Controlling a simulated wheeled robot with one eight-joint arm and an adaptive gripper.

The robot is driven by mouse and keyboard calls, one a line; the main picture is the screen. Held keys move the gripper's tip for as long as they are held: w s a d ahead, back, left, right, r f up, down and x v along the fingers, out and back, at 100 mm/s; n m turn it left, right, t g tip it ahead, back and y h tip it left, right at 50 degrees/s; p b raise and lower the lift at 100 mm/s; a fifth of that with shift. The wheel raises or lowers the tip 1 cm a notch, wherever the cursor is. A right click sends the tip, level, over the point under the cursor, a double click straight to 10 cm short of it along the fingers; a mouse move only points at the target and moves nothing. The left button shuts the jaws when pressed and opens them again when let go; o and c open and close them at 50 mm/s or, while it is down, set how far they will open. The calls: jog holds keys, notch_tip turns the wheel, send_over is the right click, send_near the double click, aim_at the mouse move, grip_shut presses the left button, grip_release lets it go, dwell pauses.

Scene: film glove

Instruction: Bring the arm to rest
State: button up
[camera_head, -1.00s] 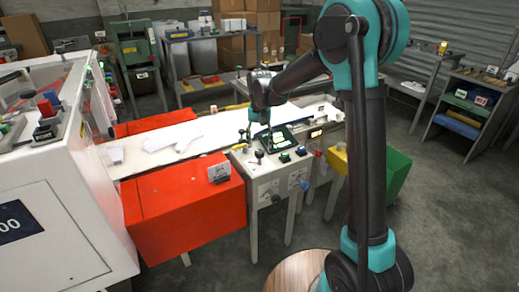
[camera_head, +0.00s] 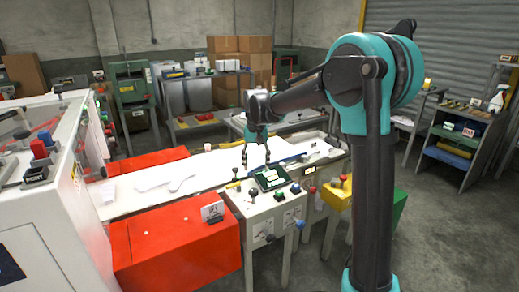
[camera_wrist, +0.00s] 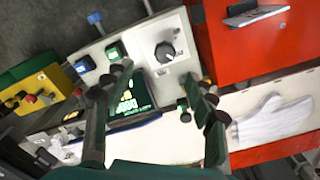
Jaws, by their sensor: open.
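My arm reaches over the machine's control panel from the right in the head view. My gripper (camera_head: 256,158) hangs above the far side of the panel (camera_head: 262,212), close to its dark screen (camera_head: 270,178). In the wrist view my gripper (camera_wrist: 162,85) shows two dark fingers spread wide, with nothing between them. The lit green screen (camera_wrist: 132,100) and a black knob (camera_wrist: 166,52) show behind the fingers. Part of the screen is hidden by the left finger. A white glove (camera_wrist: 272,120) lies flat on the white belt to the right.
Red housings (camera_head: 175,245) flank the white belt (camera_head: 205,172). A white machine (camera_head: 50,195) stands at the left, and a yellow box (camera_head: 338,195) right of the panel. Shelves (camera_head: 465,135) stand at the far right. Open floor (camera_head: 440,240) lies at the lower right.

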jog(key=s+d+f+t, duration=0.1)
jog(key=s+d+f, duration=0.1)
jog(key=s+d, duration=0.45)
jog(key=s+d+f+t, duration=0.1)
jog(key=s+d+f, duration=0.25)
jog(key=d, duration=0.55)
jog(key=s+d+f+t, duration=0.1)
jog(key=s+d+f, duration=0.3)
jog(key=s, duration=0.4)
jog(key=s+d+f+t, duration=0.1)
jog(key=s+d+f, duration=0.3)
jog(key=s, duration=0.3)
jog(key=shift+s+d, duration=0.35)
jog(key=shift+d, duration=0.35)
